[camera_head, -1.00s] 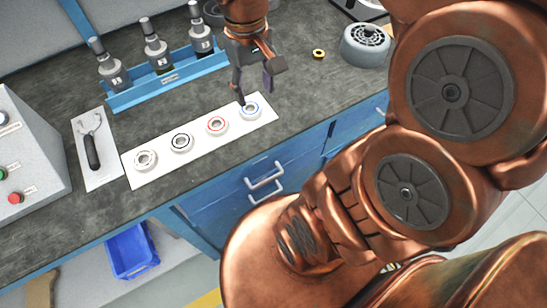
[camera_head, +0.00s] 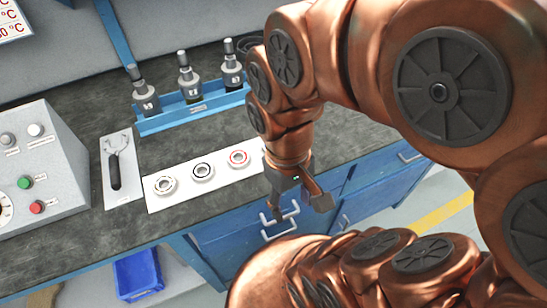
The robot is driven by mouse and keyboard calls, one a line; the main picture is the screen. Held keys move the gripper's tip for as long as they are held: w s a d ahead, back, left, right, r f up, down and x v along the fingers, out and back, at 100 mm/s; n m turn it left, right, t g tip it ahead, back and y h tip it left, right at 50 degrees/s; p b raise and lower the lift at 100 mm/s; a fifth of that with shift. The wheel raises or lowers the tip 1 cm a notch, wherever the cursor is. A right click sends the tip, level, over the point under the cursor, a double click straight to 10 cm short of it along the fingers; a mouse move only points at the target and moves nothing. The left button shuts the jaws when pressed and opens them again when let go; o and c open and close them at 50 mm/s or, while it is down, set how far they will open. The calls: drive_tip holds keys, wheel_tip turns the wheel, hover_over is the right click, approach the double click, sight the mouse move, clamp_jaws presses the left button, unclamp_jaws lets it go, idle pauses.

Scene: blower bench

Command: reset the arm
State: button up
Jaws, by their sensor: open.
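My gripper (camera_head: 297,208) is in front of the bench's front edge, above the blue drawers. Its dark jaws point down and are apart, with nothing seen between them. My copper arm covers the right side of the view. A white strip (camera_head: 216,192) on the bench holds bearing rings: a plain one (camera_head: 165,186), a black-marked one (camera_head: 203,171) and a red-marked one (camera_head: 239,159). The right end of the strip is hidden behind my arm and gripper.
A blue rack (camera_head: 192,111) holds three dark-capped tools at the back. A pin wrench (camera_head: 115,171) lies on a white plate to the left. A grey control box (camera_head: 45,165) stands far left. A blue bin (camera_head: 138,274) sits below the bench.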

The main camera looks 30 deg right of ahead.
wheel_tip(320, 180, up, 11)
drive_tip(key=p, duration=1)
drive_tip(key=shift+w+f, duration=0.15)
drive_tip(key=shift+c, duration=1)
drive_tip(key=shift+d, duration=0.1)
drive_tip(key=shift+c, duration=0.3)
